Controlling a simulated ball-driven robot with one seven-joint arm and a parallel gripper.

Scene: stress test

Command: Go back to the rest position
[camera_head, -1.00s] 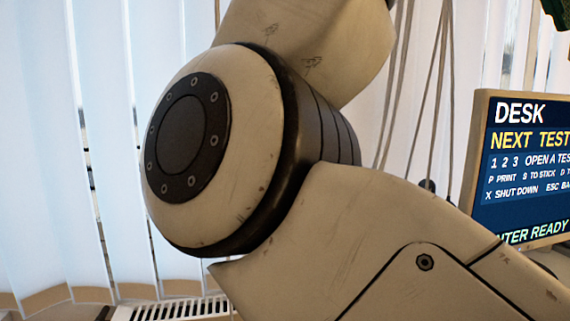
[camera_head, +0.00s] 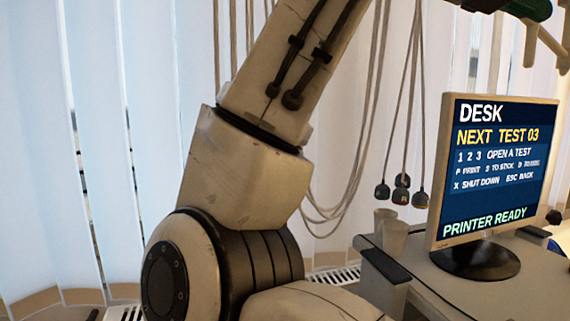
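My own arm fills the left and middle of the head view, with cream links and a dark ringed joint. It rises from the bottom and runs out of the picture at the top. My gripper is not recognisable in this view, so what it holds cannot be seen.
A monitor (camera_head: 497,170) reading "DESK" and "PRINTER READY" stands on a desk (camera_head: 440,283) at right. Two cups (camera_head: 394,238) stand left of it. Cables with dark ends (camera_head: 401,196) hang behind. A dark green object (camera_head: 528,9) is cut off at top right. Blinds (camera_head: 60,150) cover the left.

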